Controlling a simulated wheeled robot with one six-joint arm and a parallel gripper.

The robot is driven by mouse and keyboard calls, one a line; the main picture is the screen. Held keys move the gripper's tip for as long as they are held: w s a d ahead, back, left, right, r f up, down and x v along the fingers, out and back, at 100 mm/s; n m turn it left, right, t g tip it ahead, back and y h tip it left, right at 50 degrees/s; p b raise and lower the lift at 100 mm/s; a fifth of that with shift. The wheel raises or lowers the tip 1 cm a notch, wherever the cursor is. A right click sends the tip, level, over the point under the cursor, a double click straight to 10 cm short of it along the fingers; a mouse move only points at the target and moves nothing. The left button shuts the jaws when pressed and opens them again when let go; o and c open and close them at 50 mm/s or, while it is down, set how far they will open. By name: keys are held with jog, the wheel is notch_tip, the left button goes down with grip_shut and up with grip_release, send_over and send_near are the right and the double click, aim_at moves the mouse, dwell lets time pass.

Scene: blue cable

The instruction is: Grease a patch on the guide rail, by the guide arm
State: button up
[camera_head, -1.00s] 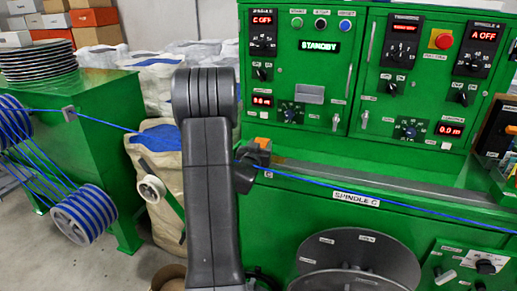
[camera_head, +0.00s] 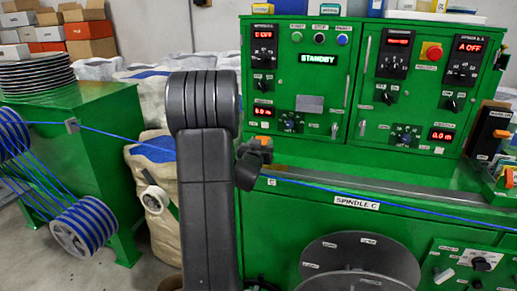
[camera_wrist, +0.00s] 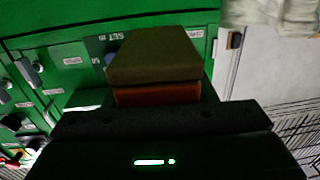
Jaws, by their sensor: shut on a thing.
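My gripper (camera_wrist: 158,110) fills the bottom of the wrist view as a dark bar. It is shut on a block (camera_wrist: 155,55) with an olive-brown top and an orange-red lower part; the fingertips are hard to make out in the shade. In the head view my arm hides most of the gripper. The grey guide rail (camera_head: 400,187) runs along the green machine's ledge. A small dark block with an orange part (camera_head: 262,145) shows just right of my arm at the rail's left end. I cannot tell whether it is the guide arm or the held block.
A blue cable (camera_head: 420,211) runs along the machine front and on to the left spools (camera_head: 84,226). The green control cabinet (camera_head: 345,80) reads STANDBY. A large dark reel (camera_head: 350,255) sits below the rail. White sacks (camera_head: 150,85) stand behind.

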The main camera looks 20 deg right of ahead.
jog(key=shift+r, duration=1.05)
